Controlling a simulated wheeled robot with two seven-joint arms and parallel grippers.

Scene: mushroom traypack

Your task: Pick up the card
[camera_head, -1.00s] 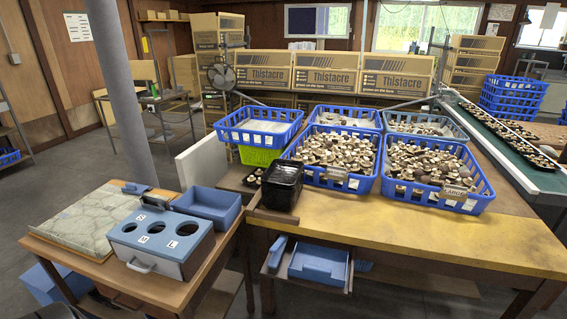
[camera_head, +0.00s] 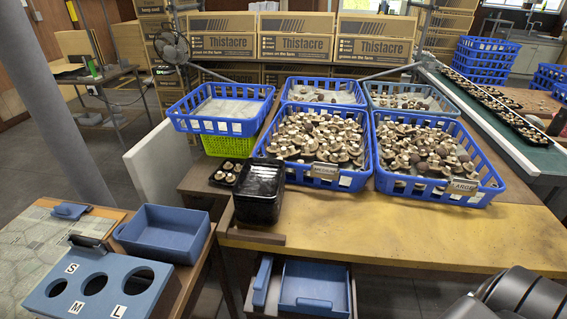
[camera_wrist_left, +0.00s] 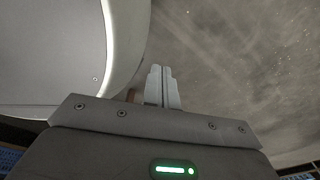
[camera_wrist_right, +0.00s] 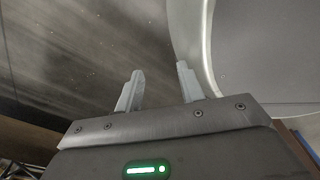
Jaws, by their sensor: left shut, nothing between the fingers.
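A small card marked LARGE (camera_head: 463,186) hangs on the front of the right blue crate (camera_head: 412,184). Another small card (camera_head: 325,170), its lettering hard to read, hangs on the front of the left blue crate (camera_head: 280,158). The frames do not show which card is meant. My left gripper (camera_wrist_left: 161,70) shows in the left wrist view with its fingers together and empty. My right gripper (camera_wrist_right: 158,68) shows in the right wrist view with its fingers apart and nothing between them. No card shows in either wrist view.
Both crates hold mushrooms and stand on the yellow-topped table (camera_head: 400,235), whose front strip is clear. Black trays (camera_head: 260,190) are stacked at its left. A blue sizing box (camera_head: 100,290) and blue bin (camera_head: 165,235) sit on the lower left table. My arm shows at bottom right.

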